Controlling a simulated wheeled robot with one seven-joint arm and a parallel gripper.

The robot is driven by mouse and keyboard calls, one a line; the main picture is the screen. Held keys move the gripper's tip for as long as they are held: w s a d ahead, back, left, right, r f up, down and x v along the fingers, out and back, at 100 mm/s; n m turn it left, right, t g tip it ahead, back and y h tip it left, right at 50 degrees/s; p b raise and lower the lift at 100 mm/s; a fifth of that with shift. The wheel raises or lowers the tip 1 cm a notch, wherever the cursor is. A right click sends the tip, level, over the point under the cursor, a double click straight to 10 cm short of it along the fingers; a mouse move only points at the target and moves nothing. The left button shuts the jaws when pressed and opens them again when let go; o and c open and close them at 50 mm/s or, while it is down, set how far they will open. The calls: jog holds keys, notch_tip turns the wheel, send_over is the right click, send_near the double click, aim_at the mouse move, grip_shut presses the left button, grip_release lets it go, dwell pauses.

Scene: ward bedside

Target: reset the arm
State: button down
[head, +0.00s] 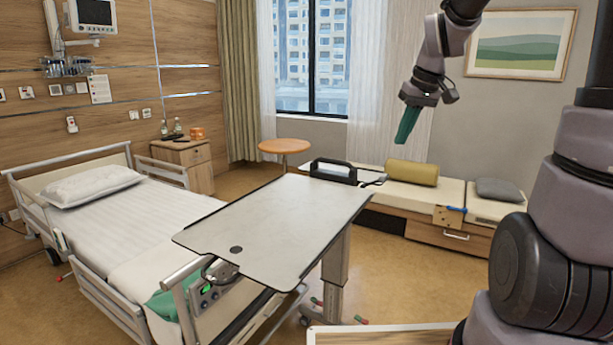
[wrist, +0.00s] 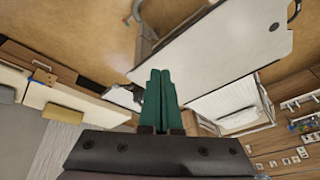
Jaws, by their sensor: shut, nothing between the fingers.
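My gripper (head: 408,124) has green fingers and hangs at the end of my raised arm, in the upper right of the head view, in front of the curtain and wall. In the wrist view the two green fingers (wrist: 159,95) lie side by side, closed, with nothing between them. The gripper is in the air and touches nothing that I can see.
A bare overbed table (head: 285,225) stands in the middle, beside a bed (head: 125,215). A bench (head: 420,198) with a yellow bolster (head: 412,172) and grey cushion (head: 499,189) lines the wall.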

jog(key=s+d+r+m+t, duration=0.1)
jog(key=s+r+m, duration=0.2)
jog(key=s, duration=0.6)
jog(key=s+r+m+t, duration=0.2)
jog(key=s+r+m, duration=0.1)
jog(key=s, duration=0.5)
jog(key=shift+s+d+r+m+t, duration=0.3)
jog(key=shift+s+d+r+m, duration=0.1)
jog(key=shift+r, duration=0.25)
